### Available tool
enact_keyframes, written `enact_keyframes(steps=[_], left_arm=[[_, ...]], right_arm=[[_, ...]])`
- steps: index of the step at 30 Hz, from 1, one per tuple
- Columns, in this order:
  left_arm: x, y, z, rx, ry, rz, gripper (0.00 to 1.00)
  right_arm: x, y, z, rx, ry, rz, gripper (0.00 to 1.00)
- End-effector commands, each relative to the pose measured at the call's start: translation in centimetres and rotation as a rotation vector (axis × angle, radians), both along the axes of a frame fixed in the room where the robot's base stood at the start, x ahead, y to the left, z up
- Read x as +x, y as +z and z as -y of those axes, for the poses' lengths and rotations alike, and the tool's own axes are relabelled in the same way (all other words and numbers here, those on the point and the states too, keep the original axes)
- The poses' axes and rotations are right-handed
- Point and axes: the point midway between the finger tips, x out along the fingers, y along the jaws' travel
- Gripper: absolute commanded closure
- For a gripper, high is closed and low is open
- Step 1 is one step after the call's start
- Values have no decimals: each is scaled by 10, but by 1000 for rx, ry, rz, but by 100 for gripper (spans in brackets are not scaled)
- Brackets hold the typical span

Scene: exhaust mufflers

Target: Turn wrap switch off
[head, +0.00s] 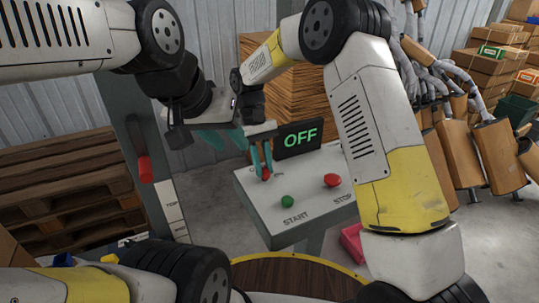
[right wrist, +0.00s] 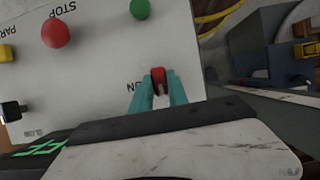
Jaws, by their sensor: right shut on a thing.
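The red wrap switch (head: 265,175) sits on the grey control panel (head: 262,205) near its back left edge. My right gripper (head: 261,160) points down at it, with its two teal fingers on either side of the switch. In the right wrist view the fingers are closed around the red switch (right wrist: 158,77), beside a partly covered "ON" label. A black display (head: 299,139) behind the panel reads "OFF" in green. My left gripper (head: 220,139) hangs higher and to the left, with its teal fingers apart and nothing seen between them.
The panel also has a green start button (head: 288,201) and a red stop button (head: 332,180). A yellow button (right wrist: 6,54) and a black knob (right wrist: 12,110) show in the right wrist view. A grey post with a red handle (head: 145,169) stands left of the panel.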

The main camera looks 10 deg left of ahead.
Motion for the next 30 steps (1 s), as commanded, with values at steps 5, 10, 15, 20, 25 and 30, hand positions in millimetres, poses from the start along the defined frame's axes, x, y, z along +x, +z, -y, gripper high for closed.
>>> enact_keyframes(steps=[5, 10, 15, 20, 25, 30], left_arm=[[0, 0, 0, 0, 0, 0, 64], [0, 0, 0, 0, 0, 0, 64], [0, 0, 0, 0, 0, 0, 64], [0, 0, 0, 0, 0, 0, 64], [0, 0, 0, 0, 0, 0, 64], [0, 0, 0, 0, 0, 0, 64]], right_arm=[[1, 1, 0, 1, 1, 3, 58], [0, 0, 0, 1, 0, 2, 58], [1, 2, -1, 1, 0, 2, 58], [7, 18, -5, 2, 0, 4, 58], [17, 46, -12, 3, 0, 4, 58], [24, 66, -16, 3, 1, 3, 58]])
